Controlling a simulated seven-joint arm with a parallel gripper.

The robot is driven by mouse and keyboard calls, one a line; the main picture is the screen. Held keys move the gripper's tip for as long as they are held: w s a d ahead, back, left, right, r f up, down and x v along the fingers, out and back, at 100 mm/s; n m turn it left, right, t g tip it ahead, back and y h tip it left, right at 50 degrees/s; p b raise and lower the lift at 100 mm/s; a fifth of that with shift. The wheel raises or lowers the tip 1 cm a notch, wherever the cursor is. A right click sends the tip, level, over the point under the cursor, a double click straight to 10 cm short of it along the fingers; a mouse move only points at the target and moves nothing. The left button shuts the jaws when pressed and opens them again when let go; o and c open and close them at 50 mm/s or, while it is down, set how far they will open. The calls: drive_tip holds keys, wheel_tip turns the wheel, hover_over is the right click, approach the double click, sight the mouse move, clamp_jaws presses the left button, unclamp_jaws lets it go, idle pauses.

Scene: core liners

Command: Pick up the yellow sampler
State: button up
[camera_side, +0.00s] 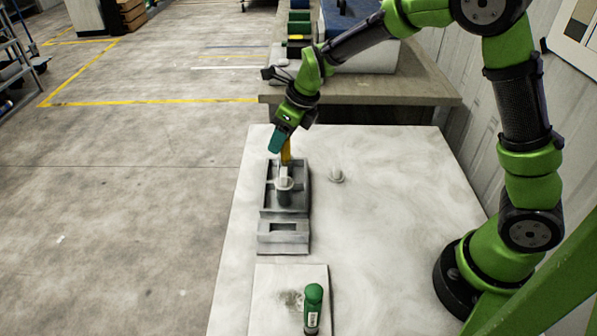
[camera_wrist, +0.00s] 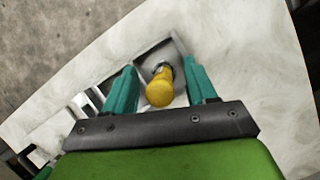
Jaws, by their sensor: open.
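The yellow sampler (camera_side: 286,152) stands about upright at the far part of a grey tray (camera_side: 304,190) on the white table. In the wrist view its round yellow end (camera_wrist: 160,92) faces the camera, between the two teal fingers. My gripper (camera_side: 279,148) is open at the sampler's upper part in the side view. In the wrist view my gripper (camera_wrist: 162,88) has a finger on each side of the sampler, with gaps visible. The sampler's lower part is partly hidden by a pale cylinder in the tray.
A pale cylinder (camera_side: 284,186) stands in the tray. A wooden bench (camera_side: 400,92) stands behind.

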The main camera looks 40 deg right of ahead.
drive_tip(key=shift+w+f, duration=0.1)
drive_tip(key=shift+f, duration=0.2)
clamp_jaws()
drive_tip(key=shift+r, duration=0.1)
